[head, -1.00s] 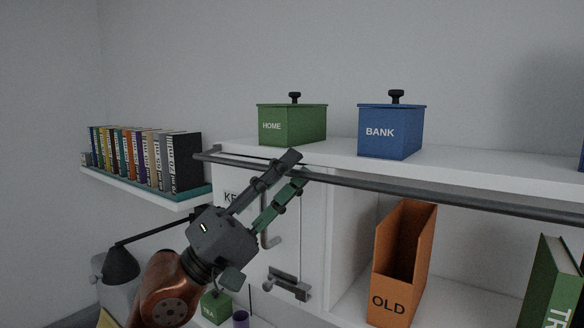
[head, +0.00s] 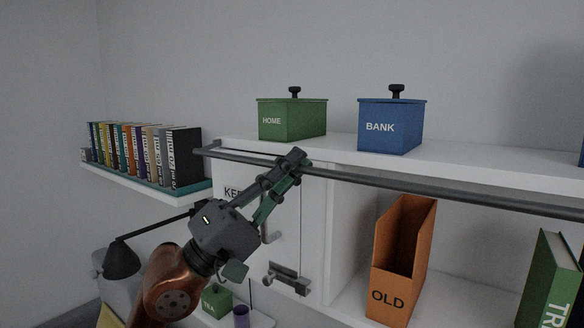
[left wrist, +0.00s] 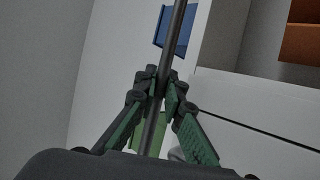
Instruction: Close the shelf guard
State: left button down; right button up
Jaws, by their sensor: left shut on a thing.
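The shelf guard (head: 420,193) is a long dark grey rail along the front edge of the white shelf top. My left gripper (head: 294,163) is shut on this rail near its left part. In the left wrist view the rail (left wrist: 178,35) runs between the two fingers of the left gripper (left wrist: 160,85). The short part of the rail behind the fingers is hidden in the head view. My right gripper is not in view.
A green HOME box (head: 291,120) and a blue BANK box (head: 390,127) stand on the shelf top behind the rail. An orange OLD file holder (head: 388,290) stands in the compartment below. Books (head: 143,154) sit on a wall shelf at left. A lamp (head: 121,260) is lower left.

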pick_arm(q)
jog(key=shift+a+r+n+y+p, duration=0.1)
jog(key=shift+r+n+y+p, duration=0.5)
jog(key=shift+p, duration=0.55)
jog(key=shift+w+d+r+n+g+y+p, duration=0.6)
jog(key=shift+w+r+n+g+y+p, duration=0.5)
jog(key=shift+y+p, duration=2.25)
jog(key=shift+w+d+r+n+g+y+p, duration=0.75)
jog(key=shift+n+g+y+p, duration=0.75)
jog(key=shift+p, duration=3.4)
jog(key=shift+w+d+r+n+g+y+p, duration=0.55)
jog(key=shift+r+n+g+y+p, duration=0.75)
jog(key=shift+y+p, duration=2.1)
jog(key=shift+a+f+g+h+p, duration=0.1)
jog(key=shift+f+g+h+p, duration=0.2)
jog(key=shift+h+p, duration=0.4)
